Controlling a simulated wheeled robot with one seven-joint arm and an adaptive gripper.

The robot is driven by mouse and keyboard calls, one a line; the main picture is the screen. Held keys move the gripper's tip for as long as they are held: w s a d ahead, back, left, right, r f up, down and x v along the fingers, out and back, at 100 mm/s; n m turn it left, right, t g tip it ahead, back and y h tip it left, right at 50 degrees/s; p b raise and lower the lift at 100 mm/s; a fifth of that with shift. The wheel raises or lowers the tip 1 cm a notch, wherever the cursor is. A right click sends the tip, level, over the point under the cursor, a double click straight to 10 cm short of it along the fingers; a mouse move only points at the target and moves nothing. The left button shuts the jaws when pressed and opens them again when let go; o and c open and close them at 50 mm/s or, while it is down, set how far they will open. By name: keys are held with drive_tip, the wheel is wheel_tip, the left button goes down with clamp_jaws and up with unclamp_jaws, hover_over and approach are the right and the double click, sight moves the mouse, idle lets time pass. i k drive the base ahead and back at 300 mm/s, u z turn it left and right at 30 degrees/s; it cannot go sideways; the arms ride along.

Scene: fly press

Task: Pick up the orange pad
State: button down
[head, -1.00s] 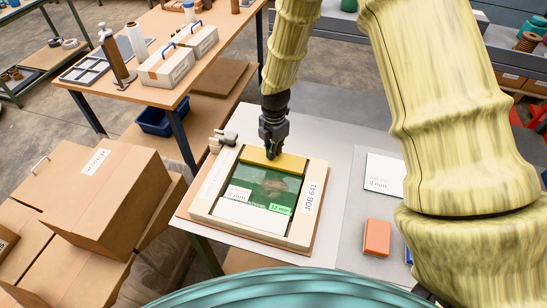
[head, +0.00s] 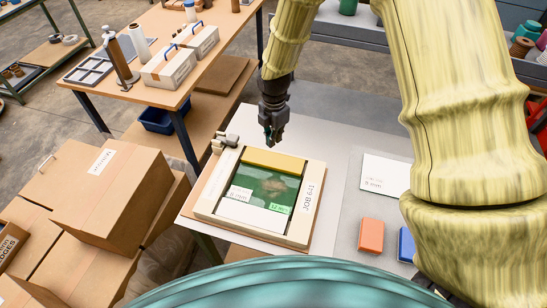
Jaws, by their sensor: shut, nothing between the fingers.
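The orange pad (head: 371,236) lies flat on the grey table top (head: 345,225), right of the framed press bed. My gripper (head: 272,138) is shut and empty. It hangs above the far edge of the press bed, up and to the left of the orange pad and well apart from it. The press bed's pale frame (head: 311,207) carries a "JOB 641" label and holds a yellow bar (head: 274,160), a green sheet (head: 268,186) and a white strip (head: 254,216).
A blue pad (head: 407,245) sits just right of the orange pad, partly hidden by my arm. A white card (head: 385,175) marked in mm lies behind the orange pad. Cardboard boxes (head: 112,200) stand at the left. A wooden table (head: 150,60) with cases is behind.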

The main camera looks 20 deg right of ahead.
sight(372, 231)
drive_tip(key=z, duration=0.05)
drive_tip(key=k, duration=1)
drive_tip(key=u, duration=0.05)
